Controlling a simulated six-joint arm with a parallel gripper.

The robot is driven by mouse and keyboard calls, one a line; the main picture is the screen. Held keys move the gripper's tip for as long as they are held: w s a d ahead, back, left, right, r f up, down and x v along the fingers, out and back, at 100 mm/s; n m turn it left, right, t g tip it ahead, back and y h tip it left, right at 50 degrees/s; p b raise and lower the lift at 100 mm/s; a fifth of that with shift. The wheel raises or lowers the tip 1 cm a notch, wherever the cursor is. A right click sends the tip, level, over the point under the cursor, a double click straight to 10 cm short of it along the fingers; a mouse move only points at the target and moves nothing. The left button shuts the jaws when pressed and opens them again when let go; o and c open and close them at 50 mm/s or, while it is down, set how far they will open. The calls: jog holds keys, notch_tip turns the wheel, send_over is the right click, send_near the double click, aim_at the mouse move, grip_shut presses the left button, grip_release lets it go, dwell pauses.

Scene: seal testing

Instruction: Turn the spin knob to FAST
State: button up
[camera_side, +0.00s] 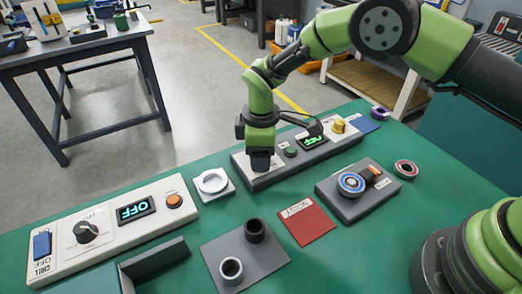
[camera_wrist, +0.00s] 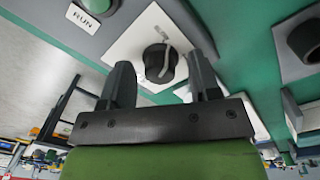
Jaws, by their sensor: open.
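The spin knob (camera_wrist: 160,62) is a black round knob on a white plate (camera_wrist: 128,42), with a pale curved mark beside it. In the wrist view it lies between the two fingers of my gripper (camera_wrist: 158,68). The fingers are apart, and I cannot tell whether they touch the knob. In the side view my gripper (camera_side: 261,163) points down over the left end of the grey spin unit (camera_side: 262,183) and hides the knob. The unit's display (camera_side: 312,141) is lit green, its text too small to read surely. The knob's setting is unclear.
Beside the spin unit's plate is a green button (camera_side: 291,151) with a RUN label (camera_wrist: 84,18). A CHILL panel (camera_side: 110,228) reading OFF stands at left. A white ring holder (camera_side: 212,182), grey cup plate (camera_side: 222,253), red mat (camera_side: 307,221) and grey block (camera_side: 345,205) lie nearer.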

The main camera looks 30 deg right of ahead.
jog(key=c, duration=0.9)
jog(key=shift+m, duration=0.3)
jog(key=m, duration=1.2)
dwell(0.4)
jog(key=o, duration=0.9)
